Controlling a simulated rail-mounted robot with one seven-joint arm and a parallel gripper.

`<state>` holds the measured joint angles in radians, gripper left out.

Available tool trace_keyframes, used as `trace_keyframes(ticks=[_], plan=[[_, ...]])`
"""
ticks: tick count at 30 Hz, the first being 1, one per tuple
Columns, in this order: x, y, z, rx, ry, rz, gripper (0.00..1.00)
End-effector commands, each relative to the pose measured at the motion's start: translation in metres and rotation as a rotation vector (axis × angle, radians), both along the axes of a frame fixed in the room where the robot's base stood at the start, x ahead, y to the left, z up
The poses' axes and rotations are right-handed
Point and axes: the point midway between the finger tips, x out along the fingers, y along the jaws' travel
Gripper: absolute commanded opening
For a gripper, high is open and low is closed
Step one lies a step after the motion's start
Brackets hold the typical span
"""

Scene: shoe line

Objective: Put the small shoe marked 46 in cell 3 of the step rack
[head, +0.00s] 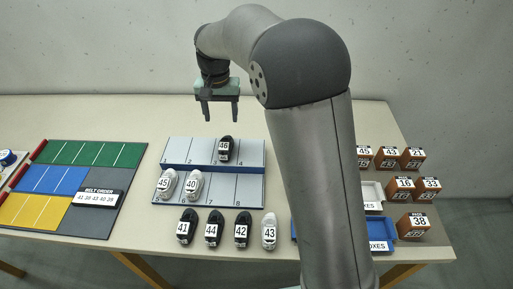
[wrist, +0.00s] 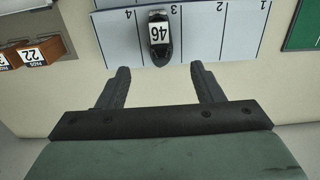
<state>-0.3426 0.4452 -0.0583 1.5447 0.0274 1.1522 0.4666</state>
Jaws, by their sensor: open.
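The black shoe marked 46 (head: 225,150) stands in the back row of the step rack (head: 250,152). In the wrist view the shoe (wrist: 160,45) sits in cell 3, with the label 3 beside it and cell 4 on its other side. It appears to rest flat on the panel. My gripper (head: 220,118) is raised behind and above the rack's back edge. In the wrist view my gripper's fingers (wrist: 160,75) are spread and empty, apart from the shoe, which lies beyond the fingertips. Nothing is held.
White shoes 45 (head: 167,184) and 40 (head: 193,185) stand on the front step. Shoes 41 (head: 185,228), 44, 42 and 43 stand on the table before the rack. A coloured belt board (head: 70,190) lies left; brown boxes (head: 411,225) stand right. Cells 1, 2 and 4 look clear.

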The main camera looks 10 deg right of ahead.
Motion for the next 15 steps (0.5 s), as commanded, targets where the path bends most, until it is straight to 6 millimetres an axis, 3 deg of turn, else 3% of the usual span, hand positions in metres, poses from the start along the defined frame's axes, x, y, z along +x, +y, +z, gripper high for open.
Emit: trace_keyframes(ticks=[4,7,11,15], plan=[[-0.01,-0.011,0.006,0.003,-0.003,0.004,0.6],[-0.04,-0.038,0.017,0.01,-0.008,0.021,0.6],[-0.11,-0.086,0.026,0.017,-0.019,0.067,0.6],[-0.194,-0.126,0.017,0.015,-0.033,0.124,0.6]])
